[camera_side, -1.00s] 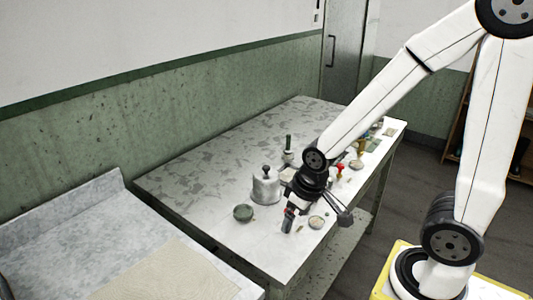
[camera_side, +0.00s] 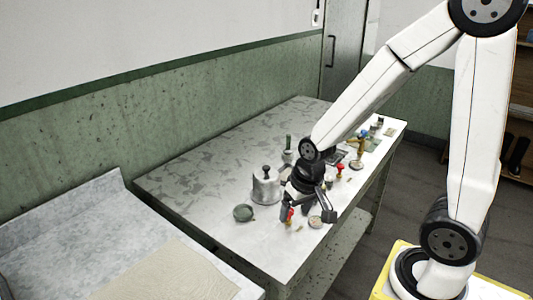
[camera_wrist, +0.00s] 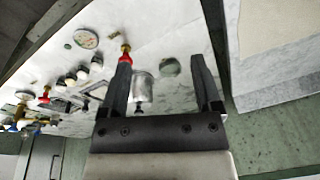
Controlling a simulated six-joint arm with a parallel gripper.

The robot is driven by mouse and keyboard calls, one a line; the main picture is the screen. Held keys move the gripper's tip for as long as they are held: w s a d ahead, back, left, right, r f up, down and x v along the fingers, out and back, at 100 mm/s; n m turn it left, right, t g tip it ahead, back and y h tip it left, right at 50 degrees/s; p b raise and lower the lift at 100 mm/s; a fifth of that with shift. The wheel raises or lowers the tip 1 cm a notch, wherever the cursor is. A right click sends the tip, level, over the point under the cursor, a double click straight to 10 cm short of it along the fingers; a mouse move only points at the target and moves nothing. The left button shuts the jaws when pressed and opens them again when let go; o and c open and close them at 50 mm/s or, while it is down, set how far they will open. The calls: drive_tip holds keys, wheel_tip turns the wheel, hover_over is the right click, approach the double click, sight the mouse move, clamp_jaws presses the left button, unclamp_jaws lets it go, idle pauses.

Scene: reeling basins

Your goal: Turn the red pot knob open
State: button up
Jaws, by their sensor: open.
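One red knob (camera_side: 290,213) with a yellow part stands near the table's front, close by the left finger of my gripper (camera_side: 304,212) in the side view. In the wrist view this red knob (camera_wrist: 125,55) shows at the tip of the left finger, not between the fingers of my gripper (camera_wrist: 160,68). I cannot tell if they touch. A second red knob (camera_side: 339,168) stands farther back; it also shows at the wrist view's left (camera_wrist: 44,98). I cannot tell which knob the task names. My gripper is open and empty.
A round dish (camera_side: 315,222) lies close to my gripper's right. Several small items crowd the table's back right. The table's left is clear.

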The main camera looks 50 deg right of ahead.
drive_tip(key=w+d+f+m+y, duration=0.1)
drive_tip(key=w+d+f+m, duration=0.1)
drive_tip(key=d+m, duration=0.5)
drive_tip(key=w+d+f+m+t+y, duration=0.1)
drive_tip(key=w+d+f+m, duration=0.2)
drive_tip(key=d+m, duration=0.4)
drive_tip(key=w+m, duration=0.1)
drive_tip(key=m, duration=0.7)
drive_tip(key=shift+w+m+y, duration=0.2)
drive_tip(key=shift+m+y, duration=0.2)
drive_tip(key=shift+f, duration=0.2)
drive_tip(key=shift+x, duration=3.75)
clamp_jaws()
